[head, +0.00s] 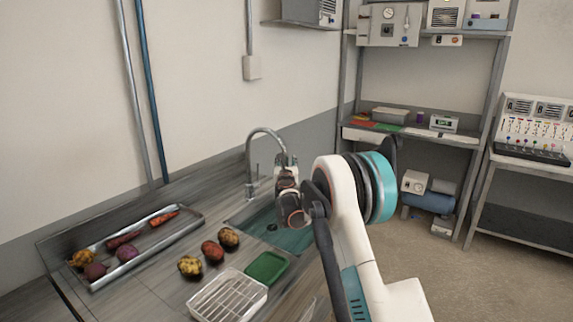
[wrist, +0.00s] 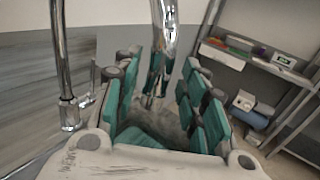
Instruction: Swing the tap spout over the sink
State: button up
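The chrome tap (head: 249,170) stands at the back of the counter, its gooseneck spout (head: 264,131) arching right. The spout's end is mostly hidden by my gripper (head: 287,165) in the head view. In the wrist view, the spout (wrist: 164,40) hangs down between the teal-padded fingers of my gripper (wrist: 160,65), which are apart with gaps visible on both sides. The tap's column (wrist: 61,60) is left of the fingers. The sink (head: 295,240) is a teal basin below my gripper, partly hidden by my arm. I cannot tell exactly where the spout's tip lies over it.
A metal tray (head: 150,240) with several vegetables lies at left. Several potatoes (head: 212,251), a white wire rack (head: 229,297) and a green sponge-like block (head: 266,268) lie in front of the sink. A shelf rack (head: 497,95) stands behind right, with open floor before it.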

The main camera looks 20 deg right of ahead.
jog(key=v, duration=1.1)
jog(key=shift+s, duration=0.1)
jog(key=s+r+m+g, duration=0.3)
jog(key=s+r+m, duration=0.2)
jog(key=s+m, duration=0.5)
jog(key=s+r+m+g, duration=0.2)
jog(key=s+r+m, duration=0.3)
jog(key=s+m, duration=0.5)
jog(key=s+a+f+m+g+y, duration=0.1)
jog(key=s+a+f+m+y, duration=0.1)
jog(key=s, duration=0.8)
jog(key=s+a+f+m+g+y, duration=0.2)
jog(key=s+a+f+m, duration=0.3)
jog(key=s, duration=0.6)
jog(key=s+a+f+m+g+y, duration=0.2)
jog(key=s+a+m, duration=0.3)
jog(key=s, duration=0.6)
jog(key=shift+s+a+f, duration=0.2)
jog(key=shift+a+f, duration=0.55)
jog(key=shift+f, duration=0.15)
